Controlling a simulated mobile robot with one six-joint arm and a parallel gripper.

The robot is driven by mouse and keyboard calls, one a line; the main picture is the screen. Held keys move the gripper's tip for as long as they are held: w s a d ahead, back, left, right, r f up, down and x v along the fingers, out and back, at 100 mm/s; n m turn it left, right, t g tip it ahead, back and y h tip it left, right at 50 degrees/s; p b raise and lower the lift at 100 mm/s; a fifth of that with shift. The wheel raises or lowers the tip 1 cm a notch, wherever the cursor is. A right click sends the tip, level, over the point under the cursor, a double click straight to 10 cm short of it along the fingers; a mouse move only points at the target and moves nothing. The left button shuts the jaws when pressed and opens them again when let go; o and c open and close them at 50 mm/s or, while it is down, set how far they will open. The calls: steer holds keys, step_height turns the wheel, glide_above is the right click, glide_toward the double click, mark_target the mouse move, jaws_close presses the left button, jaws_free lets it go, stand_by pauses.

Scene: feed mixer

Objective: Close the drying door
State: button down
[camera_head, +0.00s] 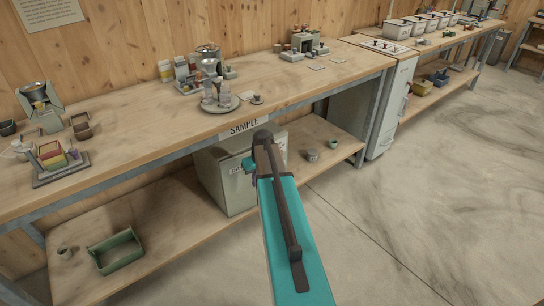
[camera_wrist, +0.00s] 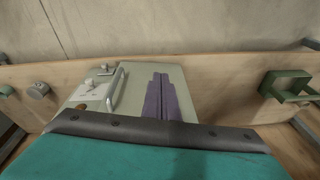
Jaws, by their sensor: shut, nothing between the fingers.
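The drying unit is a pale grey-green box (camera_head: 228,185) on the lower shelf under the bench, below the SAMPLE sign. My teal arm hides much of its right side. In the wrist view the box's pale face (camera_wrist: 178,72) shows a bar handle (camera_wrist: 117,88) and a lighter panel with knobs (camera_wrist: 90,93) at left. How far its door stands open cannot be told. My gripper (camera_wrist: 161,76) is shut and empty, its two dark purple fingers together in front of the pale face, right of the handle. Contact cannot be told.
The lower shelf (camera_head: 130,215) holds a green tray (camera_head: 115,252) at left and small cups (camera_head: 312,155) at right. The worktop (camera_head: 150,130) above carries jars and small apparatus. A white cabinet (camera_head: 395,110) stands farther right. The concrete floor at right is clear.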

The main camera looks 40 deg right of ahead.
steer(key=s+a+f+n+g, duration=0.1)
steer(key=s+a+f, duration=0.3)
steer(key=a+f, duration=0.3)
steer(key=s+a+f+g+y, duration=0.1)
steer(key=s+a+f, duration=0.35)
steer(key=a, duration=0.45)
steer(key=s+a+f+n+g, duration=0.1)
steer(key=s+a+f+g, duration=0.15)
steer(key=a+f, duration=0.5)
steer(key=s+a+f+g, duration=0.1)
steer(key=s+a+f, duration=0.1)
steer(key=s+a, duration=0.2)
steer(key=s+a+f+g, duration=0.1)
steer(key=s+a+f, duration=0.2)
steer(key=s, duration=0.8)
steer(key=s+a+f+n+g+h, duration=0.1)
steer(key=s+a+f, duration=0.2)
steer(key=s+a, duration=0.4)
steer(key=shift+s, duration=0.55)
steer(key=shift+r, duration=0.1)
